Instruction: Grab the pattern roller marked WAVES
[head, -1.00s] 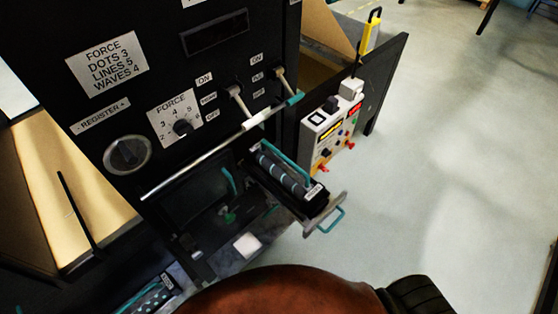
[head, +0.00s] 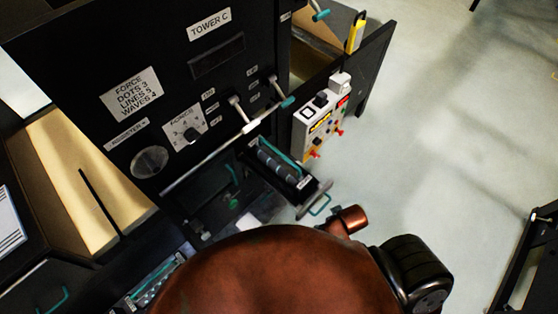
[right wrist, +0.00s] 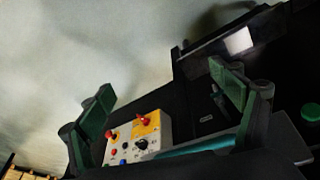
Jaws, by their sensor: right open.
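A dark roller (head: 278,165) with light bands lies in a pulled-out tray at the middle of the head view, beside a teal bar. Its small white label is too blurred to read. A second patterned roller (head: 155,285) shows at the lower left, partly cut off by my body, its label also unreadable. I cannot tell which one is WAVES. My right gripper (right wrist: 160,78) is open and empty in the right wrist view, its green-padded fingers spread apart. No roller shows clearly between them. My left gripper is not in view.
The black machine front (head: 190,70) carries a silver bar (head: 215,155), levers and a force dial (head: 190,135). A control box (head: 320,115) hangs right of the tray and also shows in the right wrist view (right wrist: 138,138). Open floor lies to the right.

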